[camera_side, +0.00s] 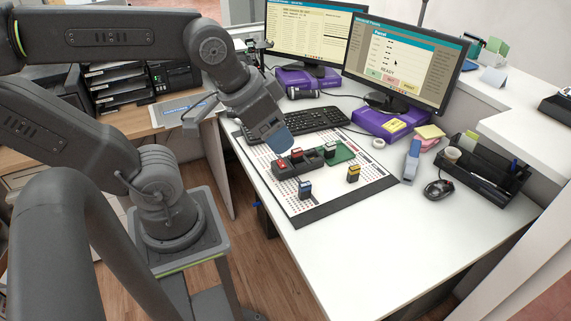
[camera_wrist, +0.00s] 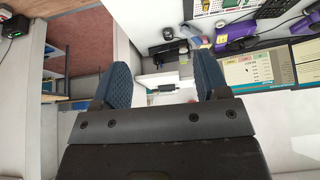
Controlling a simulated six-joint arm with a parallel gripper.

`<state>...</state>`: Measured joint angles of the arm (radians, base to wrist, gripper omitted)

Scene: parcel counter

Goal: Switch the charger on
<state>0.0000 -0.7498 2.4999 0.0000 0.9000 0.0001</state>
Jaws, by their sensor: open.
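My gripper (camera_side: 276,146) has blue fingers and hangs over the calendar desk mat, close above a row of stamps and ink pads. In the wrist view my gripper (camera_wrist: 159,65) is open, with a wide gap and nothing held between the fingers. I cannot tell for certain which item is the charger. A black device with a small green light (camera_side: 157,74) stands by the black paper trays at the back left. A dark box with a green light also shows in the wrist view (camera_wrist: 14,28), at the top left corner. No switch can be made out.
The desk mat (camera_side: 310,215) holds a blue stamp (camera_side: 305,188), a yellow stamp (camera_side: 353,174) and a green pad (camera_side: 343,152). A keyboard (camera_side: 318,119), two monitors (camera_side: 400,62), a mouse (camera_side: 438,188) and a black organizer (camera_side: 490,178) stand around it. The front white desktop is clear.

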